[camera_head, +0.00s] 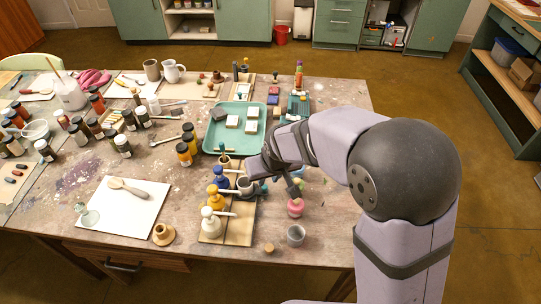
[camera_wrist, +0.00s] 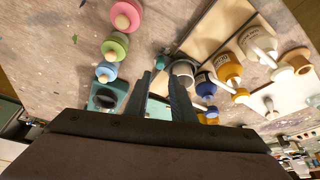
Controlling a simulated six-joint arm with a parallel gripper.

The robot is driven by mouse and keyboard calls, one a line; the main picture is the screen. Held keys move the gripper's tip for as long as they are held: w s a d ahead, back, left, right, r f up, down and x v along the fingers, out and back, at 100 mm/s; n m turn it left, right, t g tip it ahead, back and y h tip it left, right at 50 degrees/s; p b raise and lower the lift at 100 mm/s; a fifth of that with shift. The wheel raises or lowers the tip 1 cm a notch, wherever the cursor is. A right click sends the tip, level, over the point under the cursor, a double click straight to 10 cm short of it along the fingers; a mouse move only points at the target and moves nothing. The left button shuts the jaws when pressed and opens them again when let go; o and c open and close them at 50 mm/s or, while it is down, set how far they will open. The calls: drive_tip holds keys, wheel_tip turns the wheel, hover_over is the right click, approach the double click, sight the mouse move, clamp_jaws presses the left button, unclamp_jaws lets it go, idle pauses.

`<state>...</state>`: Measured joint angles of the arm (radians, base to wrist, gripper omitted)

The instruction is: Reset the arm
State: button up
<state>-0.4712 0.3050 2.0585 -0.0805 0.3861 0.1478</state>
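My gripper (camera_wrist: 161,84) shows in the wrist view with its two dark fingers apart and nothing visible held between them. A grey cup (camera_wrist: 183,70) is close beyond the right finger. In the head view my gripper (camera_head: 270,165) hangs over the right part of the table, just right of the grey cup (camera_head: 246,186). The fingers are mostly hidden there by the wrist and arm, and height above the table is hard to tell.
A pink container (camera_head: 295,208) stands to the right. A teal tray (camera_head: 214,139) lies behind. A white board (camera_head: 105,211) is at front left.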

drive_tip(key=s+d+f+g, duration=0.1)
drive_tip(key=s, duration=0.2)
drive_tip(key=s+d+f+g+h, duration=0.1)
drive_tip(key=s+d+f, duration=0.1)
drive_tip(key=s, duration=0.1)
drive_tip(key=s+d+f+n+g, duration=0.1)
drive_tip(key=s+d, duration=0.1)
drive_tip(key=s, duration=0.2)
drive_tip(key=shift+f+h, duration=0.25)
drive_tip(key=shift+h, duration=0.15)
drive_tip(key=s+d+r+m+g+p, duration=0.3)
drive_tip(key=s+d+r, duration=0.1)
drive_tip(key=s+d, duration=0.65)
drive_tip(key=w+d+r+m+t+p, duration=0.1)
drive_tip(key=d+r+m, duration=0.1)
drive_tip(key=d+r, duration=0.1)
drive_tip(key=shift+w+d+r+t, duration=0.25)
drive_tip(key=shift+d+r+t, duration=0.15)
drive_tip(key=shift+d, duration=0.4)
